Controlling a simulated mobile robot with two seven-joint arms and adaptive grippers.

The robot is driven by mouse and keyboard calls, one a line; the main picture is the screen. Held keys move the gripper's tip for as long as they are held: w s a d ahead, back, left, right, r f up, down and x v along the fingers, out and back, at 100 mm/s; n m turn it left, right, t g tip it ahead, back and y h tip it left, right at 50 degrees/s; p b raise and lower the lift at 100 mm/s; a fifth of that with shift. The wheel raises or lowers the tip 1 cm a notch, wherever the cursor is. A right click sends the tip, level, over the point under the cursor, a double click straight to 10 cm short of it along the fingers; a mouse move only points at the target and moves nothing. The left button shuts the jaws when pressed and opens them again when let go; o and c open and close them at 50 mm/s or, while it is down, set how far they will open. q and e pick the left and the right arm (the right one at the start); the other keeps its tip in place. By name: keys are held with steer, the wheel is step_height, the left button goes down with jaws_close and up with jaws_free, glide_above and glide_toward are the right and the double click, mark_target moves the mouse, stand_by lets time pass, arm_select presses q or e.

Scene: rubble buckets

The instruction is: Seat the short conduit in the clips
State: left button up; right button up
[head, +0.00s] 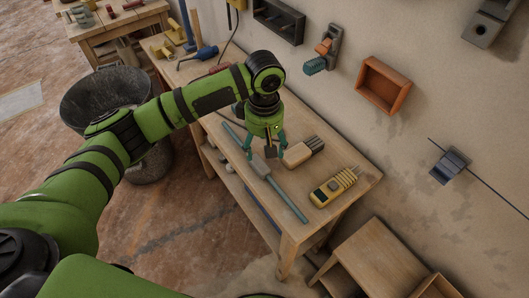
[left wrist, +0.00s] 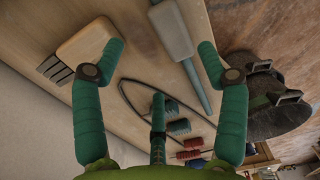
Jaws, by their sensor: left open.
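A thin teal rod with a grey block around its middle, which looks like the short conduit (head: 287,201), lies on the workbench near its front edge. It also shows in the left wrist view (left wrist: 172,32), at top centre. My left gripper (head: 267,150) is over the bench between the rod and a wooden block, its fingers spread and empty. I cannot tell which parts are the task's clips. My right gripper is out of view.
A pronged wooden block (head: 299,154) and a yellow meter (head: 333,187) lie on the bench (head: 352,178). A black bucket (head: 92,98) stands on the floor at left. An orange box (head: 383,85) and a dark bin (head: 279,22) hang on the wall.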

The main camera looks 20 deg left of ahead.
mark_target(262, 161)
arm_select(q)
steer(key=shift+s+f, duration=0.3)
steer(key=shift+f, duration=0.05)
steer(key=shift+s+a+f+p, duration=0.2)
steer(key=shift+s+f+p, duration=0.15)
steer(key=shift+s+f, duration=0.4)
steer(key=f, duration=0.2)
steer(key=shift+w+f, duration=0.4)
steer(key=shift+f, duration=0.25)
steer(key=shift+r, duration=0.1)
steer(key=shift+c, duration=1.2)
steer(key=c, duration=1)
steer(key=shift+r, duration=0.5)
steer(key=shift+c, duration=0.2)
step_height(262, 161, up, 3)
steer(key=shift+d+f, duration=0.1)
steer(key=shift+f, duration=0.1)
steer(key=w+d+r+b, duration=0.1)
steer(key=d+r+b, duration=0.1)
steer(key=d+r, duration=0.5)
steer(key=d, duration=0.4)
steer(key=shift+w+d+r, duration=0.15)
steer(key=shift+d+r, duration=0.05)
steer(key=shift+d, duration=0.05)
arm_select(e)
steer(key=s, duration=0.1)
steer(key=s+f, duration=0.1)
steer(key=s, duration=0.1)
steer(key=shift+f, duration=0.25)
